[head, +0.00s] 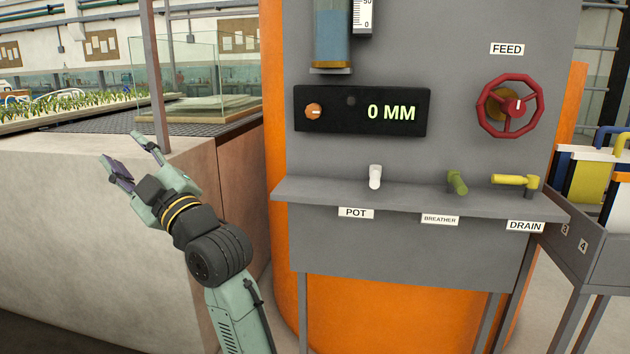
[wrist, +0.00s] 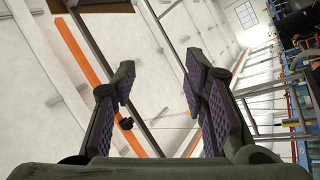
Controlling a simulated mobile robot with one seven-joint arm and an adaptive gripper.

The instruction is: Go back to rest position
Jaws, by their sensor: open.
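My gripper (head: 134,158) is at the left of the head view, in front of the pale concrete side of the flume structure and left of the grey control panel. Its two fingers are apart with nothing between them. In the wrist view my gripper (wrist: 163,100) shows two purple-padded fingers spread open, with the ceiling and its beams behind them. My forearm reaches up and to the left from the bottom of the head view.
The grey panel (head: 450,60) carries a red FEED wheel (head: 510,105), a display (head: 362,111) reading 0 MM, and POT (head: 375,177), BREATHER (head: 457,183) and DRAIN (head: 515,181) handles. A grey post (head: 154,80) and glass tank (head: 190,80) stand near my gripper.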

